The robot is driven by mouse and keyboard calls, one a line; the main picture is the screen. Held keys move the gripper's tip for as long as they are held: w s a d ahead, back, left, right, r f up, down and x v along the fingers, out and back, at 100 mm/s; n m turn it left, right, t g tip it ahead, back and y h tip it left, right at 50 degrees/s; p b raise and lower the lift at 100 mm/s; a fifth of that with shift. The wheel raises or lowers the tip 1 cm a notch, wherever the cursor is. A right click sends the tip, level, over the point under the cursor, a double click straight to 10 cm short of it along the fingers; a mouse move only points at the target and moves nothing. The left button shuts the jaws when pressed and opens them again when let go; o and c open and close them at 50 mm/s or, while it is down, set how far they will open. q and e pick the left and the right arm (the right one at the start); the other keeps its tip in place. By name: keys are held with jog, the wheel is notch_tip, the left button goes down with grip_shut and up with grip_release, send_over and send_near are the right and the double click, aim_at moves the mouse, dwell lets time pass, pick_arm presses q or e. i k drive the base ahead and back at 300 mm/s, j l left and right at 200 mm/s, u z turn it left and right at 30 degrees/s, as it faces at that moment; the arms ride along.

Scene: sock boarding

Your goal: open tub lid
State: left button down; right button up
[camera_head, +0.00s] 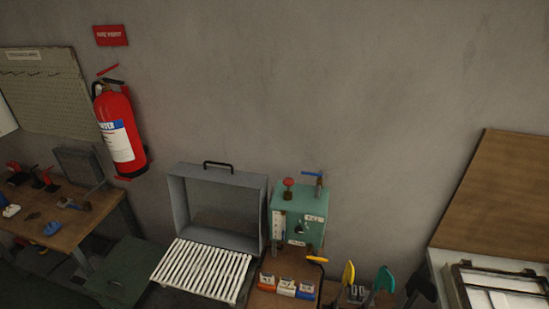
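No gripper or arm of mine shows in the head view. At the lower right, a pale box-like unit (447,267) has a dark-framed cover (510,270) on top, cut off by the picture's edge. It may be the tub and its lid, but I cannot tell for sure, nor whether the cover is shut. At the lower centre, a grey metal hood or lid (176,210) with a black handle (217,166) stands upright behind a white slatted rack (200,270).
A green box (312,205) with a red knob and blue lever stands right of the hood. Yellow (348,274), teal (383,280) and black (421,287) upright forms stand before the pale unit. A wooden workbench (100,219) with tools and a wall-mounted extinguisher (121,120) are left.

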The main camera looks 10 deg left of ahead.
aim_at(186, 229)
jog(key=j+z, duration=0.25)
jog(key=k+j+z, duration=0.25)
jog(key=j, duration=0.2)
jog(key=j+z, duration=0.2)
jog(key=j, duration=0.15)
jog(key=k+j+z, duration=0.25)
jog(key=k+j, duration=0.2)
jog(key=j, duration=0.25)
